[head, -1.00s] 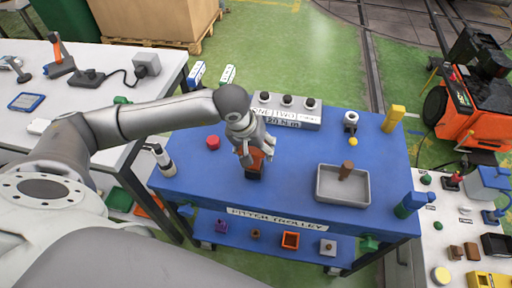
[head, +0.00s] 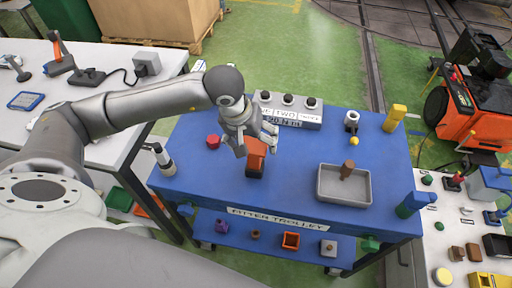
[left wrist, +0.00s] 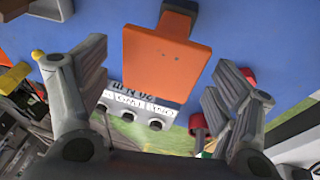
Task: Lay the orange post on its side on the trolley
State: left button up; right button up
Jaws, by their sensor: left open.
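The orange post (head: 256,147) stands on the blue top of the trolley (head: 290,178), left of the middle, and appears upright. My right gripper is not in view.
A red knob (head: 213,142) lies left of the post. A white button box (head: 287,112) stands at the back. A grey tray (head: 330,198) with a brown piece is to the right. A yellow block (head: 394,118) and a blue-green object (head: 410,204) stand near the right edge. The front middle is clear.

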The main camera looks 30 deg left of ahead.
pick_arm(q)
jog(key=b+v, duration=0.1)
jog(key=v, duration=0.6)
jog(key=shift+s+r, duration=0.15)
jog(key=shift+r, duration=0.15)
